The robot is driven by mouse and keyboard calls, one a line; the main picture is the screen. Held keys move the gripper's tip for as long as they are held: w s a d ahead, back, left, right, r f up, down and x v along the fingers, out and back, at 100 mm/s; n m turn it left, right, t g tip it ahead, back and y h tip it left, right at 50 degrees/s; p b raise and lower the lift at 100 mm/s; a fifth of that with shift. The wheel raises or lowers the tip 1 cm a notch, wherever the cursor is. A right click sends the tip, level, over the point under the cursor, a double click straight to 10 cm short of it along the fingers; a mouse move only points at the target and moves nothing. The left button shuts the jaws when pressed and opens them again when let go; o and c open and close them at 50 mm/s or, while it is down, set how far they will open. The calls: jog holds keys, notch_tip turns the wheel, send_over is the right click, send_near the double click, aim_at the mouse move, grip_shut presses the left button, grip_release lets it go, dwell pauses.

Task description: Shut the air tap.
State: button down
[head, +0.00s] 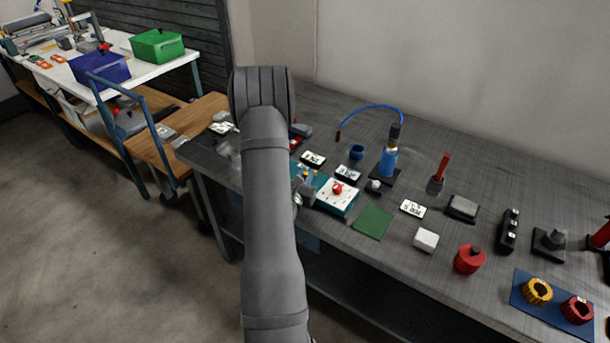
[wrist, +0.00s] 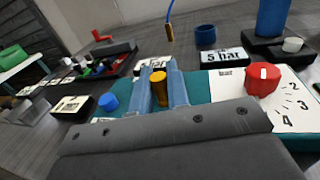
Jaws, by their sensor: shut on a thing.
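A teal-edged panel (head: 347,208) lies on the dark bench, right of my arm in the head view. It carries a white face with a red knob (head: 338,187). In the wrist view the red knob (wrist: 263,79) stands by a printed scale. My gripper (wrist: 160,86) is low over the left part of the panel. Its two bluish fingers are closed around an upright brass-coloured piece (wrist: 158,88), which looks like the air tap. A blue round cap (wrist: 108,102) stands just left of the fingers. My arm hides most of the gripper in the head view; the tap's lower part is hidden.
A blue bottle (head: 389,162) with a curved blue hose (head: 372,107) stands behind the panel. A blue ring (head: 357,152) and a "5 bar" label (wrist: 222,58) are near it. A green mat (head: 372,222) lies right of the panel. Several loose items fill the right side.

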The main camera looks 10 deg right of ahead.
dwell(0.3)
jog(key=c, duration=1.5)
grip_release()
jog(key=shift+o, duration=0.2)
jog(key=v, duration=1.7)
jog(key=shift+s, duration=0.25)
jog(key=x, duration=1.7)
jog(key=shift+w, duration=0.25)
